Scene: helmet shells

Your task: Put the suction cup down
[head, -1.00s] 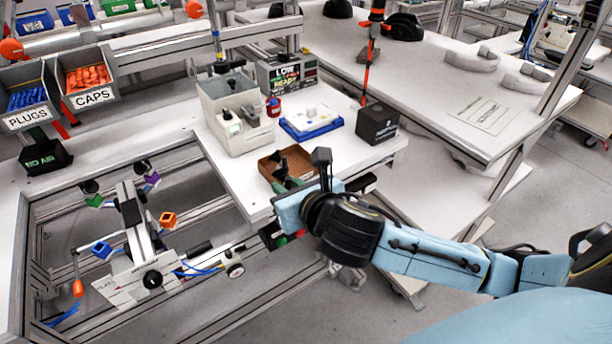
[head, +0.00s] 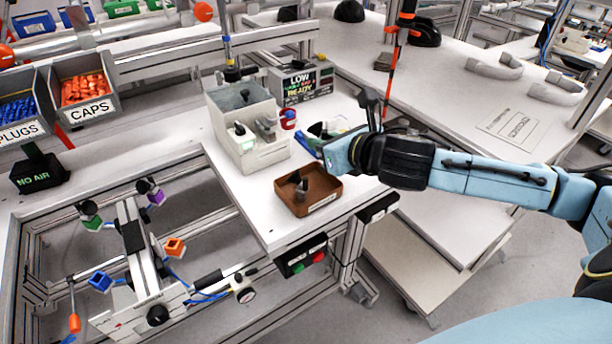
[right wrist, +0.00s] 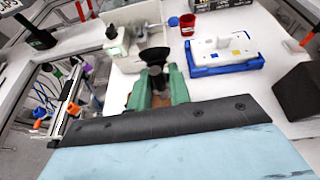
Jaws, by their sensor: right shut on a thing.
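My right gripper (head: 320,133) is over the worktable, behind the brown tray and close to the blue tray. In the right wrist view its green fingers (right wrist: 160,82) are shut on a black suction cup (right wrist: 154,56), whose round lip points away from the gripper. In the head view the held cup (head: 316,129) is small and partly hidden. The brown tray (head: 327,192) sits near the table's front corner with another dark cup-like piece (head: 298,183) in it. My left gripper is not in view.
A white open-topped box (head: 262,152), a red cup (head: 288,120) and a display reading LOW and READY (head: 300,85) stand behind. A blue tray with a white part (right wrist: 225,66) and a black box (right wrist: 300,92) are nearby. A metal frame with a fixture (head: 135,245) lies left.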

